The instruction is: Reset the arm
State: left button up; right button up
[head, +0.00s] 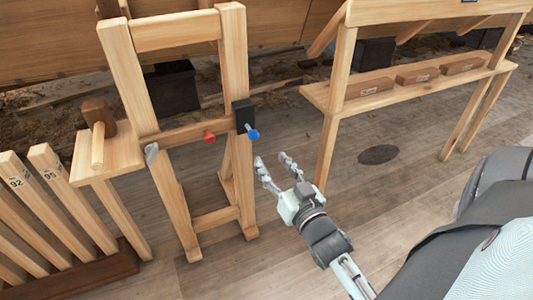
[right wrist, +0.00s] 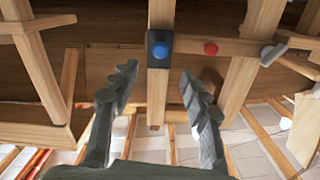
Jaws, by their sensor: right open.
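My right gripper (head: 272,167) is open and empty in the head view, held above the floor to the right of a wooden frame (head: 240,180). In the right wrist view its two fingers (right wrist: 160,95) are spread apart with nothing between them. A black block with a blue knob (head: 250,132) is fixed on the frame's right post, a little beyond the fingertips and apart from them. It also shows in the right wrist view (right wrist: 160,49), above the gap between the fingers. A red knob (head: 209,137) is on the frame's crossbar. My left gripper is not in view.
A wooden mallet (head: 98,128) stands on a small side shelf (head: 112,160) left of the frame. A wooden rack (head: 400,92) with several labelled blocks is at the right. Numbered planks (head: 45,180) lean at the left. Floor between frame and rack is open.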

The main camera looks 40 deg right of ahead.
jog(key=shift+s, duration=0.3)
dwell(0.4)
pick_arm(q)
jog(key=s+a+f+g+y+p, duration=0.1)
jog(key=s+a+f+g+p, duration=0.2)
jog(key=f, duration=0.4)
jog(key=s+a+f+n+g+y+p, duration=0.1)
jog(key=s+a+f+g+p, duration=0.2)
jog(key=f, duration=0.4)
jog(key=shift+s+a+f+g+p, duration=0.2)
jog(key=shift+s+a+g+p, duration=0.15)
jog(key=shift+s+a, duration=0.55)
pick_arm(e)
jog(key=s+a+f+n+g+y, duration=0.1)
jog(key=s+a+f+n+g, duration=0.2)
jog(key=s+f+g, duration=0.3)
jog(key=s+a+f+n+g+y, duration=0.2)
jog(key=s+f+g, duration=0.5)
jog(key=f, duration=0.5)
jog(key=shift+s+a+f+n+g, duration=0.25)
jog(key=shift+a+n+g, duration=0.4)
jog(key=shift+a, duration=0.3)
